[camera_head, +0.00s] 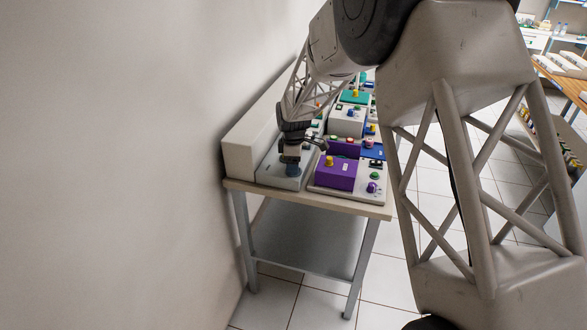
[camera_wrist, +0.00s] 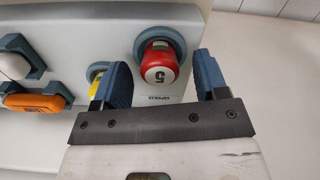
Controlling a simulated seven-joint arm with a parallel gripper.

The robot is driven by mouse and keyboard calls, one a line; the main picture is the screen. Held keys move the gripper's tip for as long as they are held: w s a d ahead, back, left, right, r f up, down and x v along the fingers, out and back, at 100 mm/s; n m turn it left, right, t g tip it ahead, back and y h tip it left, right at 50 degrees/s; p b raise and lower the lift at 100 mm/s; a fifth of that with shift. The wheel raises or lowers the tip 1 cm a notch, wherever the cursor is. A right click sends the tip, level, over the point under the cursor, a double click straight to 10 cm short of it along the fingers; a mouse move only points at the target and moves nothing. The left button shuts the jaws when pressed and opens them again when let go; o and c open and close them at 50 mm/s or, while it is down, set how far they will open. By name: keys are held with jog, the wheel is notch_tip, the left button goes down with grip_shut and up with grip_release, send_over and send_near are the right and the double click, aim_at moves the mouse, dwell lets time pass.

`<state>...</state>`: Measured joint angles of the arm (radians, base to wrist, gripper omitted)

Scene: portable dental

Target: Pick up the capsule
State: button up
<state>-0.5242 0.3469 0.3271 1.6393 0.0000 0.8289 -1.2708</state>
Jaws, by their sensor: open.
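A red capsule (camera_wrist: 160,65) with a white end marked "5" sits in a round blue-grey holder (camera_wrist: 177,44) on a pale panel labelled "CAPSULES" in the wrist view. My gripper (camera_wrist: 162,60) is open, with one blue finger left of the capsule and the other to its right. Nothing is clamped between them. I cannot tell how far the fingertips are above the panel. In the head view my gripper (camera_head: 291,166) is low over the pale unit at the left front of the table. The capsule cannot be made out there.
A yellow capsule (camera_wrist: 96,84) sits partly hidden behind the left finger. An orange block (camera_wrist: 36,102) and a white piece (camera_wrist: 14,66) sit in holders further left. A purple box (camera_head: 336,173) stands right of my gripper. The wall (camera_head: 150,150) is close on the left.

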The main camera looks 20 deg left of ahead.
dwell(0.5)
jog(key=c, duration=1)
jog(key=shift+r, duration=0.1)
jog(key=shift+r, duration=1.4)
jog(key=shift+s+d+r, duration=0.1)
jog(key=shift+s+r, duration=0.1)
jog(key=shift+r, duration=0.1)
jog(key=s+d, duration=0.4)
jog(key=s, duration=0.2)
jog(key=s+d+r, duration=0.1)
jog(key=s+d, duration=0.2)
jog(key=s, duration=0.4)
jog(key=shift+s+d+r, duration=0.2)
jog(key=shift+s+d, duration=0.1)
jog(key=shift+d, duration=0.05)
